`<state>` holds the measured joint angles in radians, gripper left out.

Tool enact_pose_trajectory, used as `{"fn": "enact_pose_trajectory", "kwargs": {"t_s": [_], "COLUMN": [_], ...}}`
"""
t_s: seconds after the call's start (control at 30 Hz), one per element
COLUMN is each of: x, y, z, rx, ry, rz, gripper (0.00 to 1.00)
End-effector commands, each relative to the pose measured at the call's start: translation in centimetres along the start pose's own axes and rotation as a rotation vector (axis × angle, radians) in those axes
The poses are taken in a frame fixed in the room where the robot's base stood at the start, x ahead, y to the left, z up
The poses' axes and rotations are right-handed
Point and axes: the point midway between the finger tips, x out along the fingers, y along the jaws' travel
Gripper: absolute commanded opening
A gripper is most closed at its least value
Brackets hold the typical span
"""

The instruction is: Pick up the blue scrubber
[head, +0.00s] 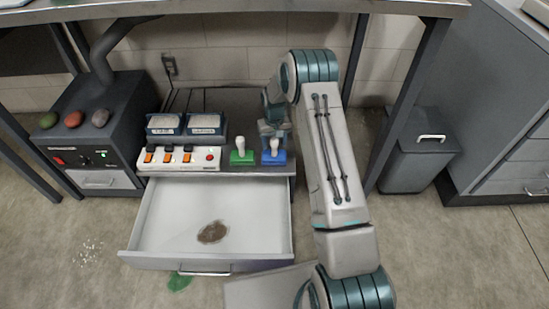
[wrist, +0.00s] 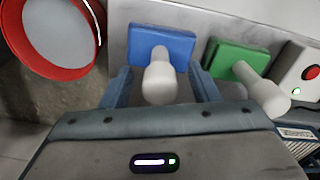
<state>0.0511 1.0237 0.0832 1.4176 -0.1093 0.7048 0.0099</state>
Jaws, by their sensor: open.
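The blue scrubber (head: 275,158) has a flat blue base and an upright white handle. It stands on the grey cabinet top beneath the bench, just right of the green scrubber (head: 242,158). In the wrist view the blue scrubber (wrist: 162,42) is straight ahead, and the green scrubber (wrist: 237,62) is to its right. My gripper (wrist: 160,70) is open, with one finger on each side of the white handle. In the head view my gripper (head: 272,128) is at the blue scrubber, partly hidden by my arm.
A white switch box (head: 180,159) and two blue bins (head: 205,123) stand left of the scrubbers. The drawer (head: 160,225) below is open with a brown patch inside. A red-rimmed round container (wrist: 95,30) is left of the blue scrubber in the wrist view.

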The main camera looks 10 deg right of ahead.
Motion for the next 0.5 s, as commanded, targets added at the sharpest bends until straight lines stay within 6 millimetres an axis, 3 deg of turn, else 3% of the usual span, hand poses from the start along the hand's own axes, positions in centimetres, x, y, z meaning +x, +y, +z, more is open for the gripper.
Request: {"fn": "enact_pose_trajectory", "kwargs": {"t_s": [0.1, 0.3, 0.5], "x": [-0.12, -0.11, -0.14], "y": [-0.01, -0.01, -0.01], "z": [-0.01, 0.00, -0.01], "rx": [0.000, 0.000, 0.000], "ry": [0.000, 0.000, 0.000], "rz": [0.000, 0.000, 0.000], "gripper": [0.53, 0.00, 0.00]}}
